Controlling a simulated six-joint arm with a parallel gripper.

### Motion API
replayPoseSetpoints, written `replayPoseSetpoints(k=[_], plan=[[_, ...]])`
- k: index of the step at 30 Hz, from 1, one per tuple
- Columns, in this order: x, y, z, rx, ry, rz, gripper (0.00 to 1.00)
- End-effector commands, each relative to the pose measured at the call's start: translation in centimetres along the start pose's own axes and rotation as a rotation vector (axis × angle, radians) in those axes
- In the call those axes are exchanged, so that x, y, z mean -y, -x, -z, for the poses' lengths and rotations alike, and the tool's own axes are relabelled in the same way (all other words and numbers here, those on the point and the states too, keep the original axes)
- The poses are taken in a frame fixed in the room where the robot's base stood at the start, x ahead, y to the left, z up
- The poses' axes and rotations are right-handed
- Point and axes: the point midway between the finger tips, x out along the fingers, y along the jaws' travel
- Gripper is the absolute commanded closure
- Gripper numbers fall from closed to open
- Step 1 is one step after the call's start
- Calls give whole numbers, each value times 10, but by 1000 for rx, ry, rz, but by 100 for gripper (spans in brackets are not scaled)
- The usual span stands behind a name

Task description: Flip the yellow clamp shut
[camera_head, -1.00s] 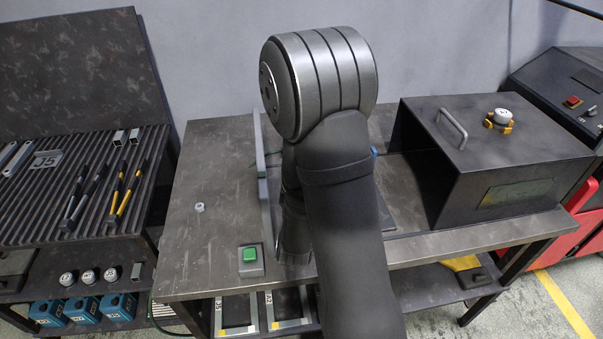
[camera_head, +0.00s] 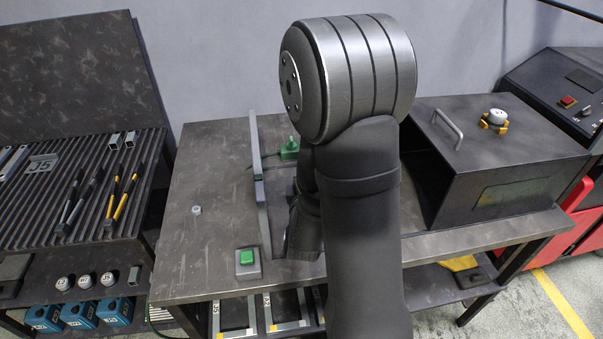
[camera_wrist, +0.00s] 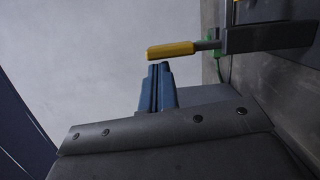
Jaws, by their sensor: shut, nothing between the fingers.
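The clamp's yellow handle (camera_wrist: 171,50) shows in the wrist view, sticking out to the left from a dark grey metal part (camera_wrist: 268,37). My gripper (camera_wrist: 159,68) has its blue fingers closed together with nothing between them. The fingertips lie just below the yellow handle in the picture; I cannot tell whether they touch it. In the head view my own arm hides the clamp and the gripper.
A green-topped button box (camera_head: 248,262) and a small nut (camera_head: 196,210) are on the bench (camera_head: 205,255). A thin grey upright plate (camera_head: 258,170) stands left of my arm, near a green item (camera_head: 290,149). A dark box (camera_head: 500,145) stands at right.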

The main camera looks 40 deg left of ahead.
Motion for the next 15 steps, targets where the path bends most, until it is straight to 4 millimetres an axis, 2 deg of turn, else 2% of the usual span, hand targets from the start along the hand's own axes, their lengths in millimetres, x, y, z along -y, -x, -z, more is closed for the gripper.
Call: replayPoseSetpoints(k=[5, 10, 15], plan=[[0, 31, 1, -5, 1, 3, 100], [0, 71, 1, -6, 1, 3, 100], [0, 97, 1, -5, 1, 2, 100]])
